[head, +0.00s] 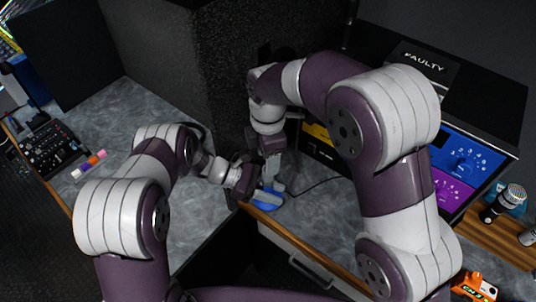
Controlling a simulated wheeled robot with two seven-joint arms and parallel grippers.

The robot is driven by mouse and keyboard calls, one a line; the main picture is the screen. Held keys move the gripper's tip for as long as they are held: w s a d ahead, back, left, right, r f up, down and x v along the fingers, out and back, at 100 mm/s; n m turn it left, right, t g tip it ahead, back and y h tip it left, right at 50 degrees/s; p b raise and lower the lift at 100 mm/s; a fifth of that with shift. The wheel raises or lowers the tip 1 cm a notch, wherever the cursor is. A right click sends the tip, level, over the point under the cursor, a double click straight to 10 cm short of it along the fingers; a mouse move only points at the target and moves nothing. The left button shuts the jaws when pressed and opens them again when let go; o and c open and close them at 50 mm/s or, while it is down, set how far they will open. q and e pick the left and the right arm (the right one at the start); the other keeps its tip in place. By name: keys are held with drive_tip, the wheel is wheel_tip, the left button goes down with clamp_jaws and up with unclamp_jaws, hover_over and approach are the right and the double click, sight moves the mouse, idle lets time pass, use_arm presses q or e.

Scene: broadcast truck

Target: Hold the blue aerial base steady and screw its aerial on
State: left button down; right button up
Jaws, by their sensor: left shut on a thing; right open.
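The blue aerial base (269,205) stands on the grey worktop near its wooden front edge, partly covered by my grippers. My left gripper (262,195) comes in from the left, low at the base, and is shut on it. My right gripper (271,172) points down from above, just over the base, and is open. I cannot make out the aerial; it may be hidden behind the grippers and wrists.
A dark speckled cabinet (160,60) stands behind the worktop. A rack with blue and purple panels (465,160) and a "FAULTY" sign (424,62) stands at the right. Microphones (510,197), an orange box (473,287), coloured blocks (89,164) and a mixer (52,148) lie around. A dark cable crosses near the base.

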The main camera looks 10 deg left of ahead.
sight(268, 189)
drive_tip(key=shift+r+n, duration=0.3)
drive_tip(key=shift+n, duration=0.7)
drive_tip(key=shift+f, duration=0.1)
wheel_tip(268, 189, down, 8)
drive_tip(key=shift+r, duration=0.1)
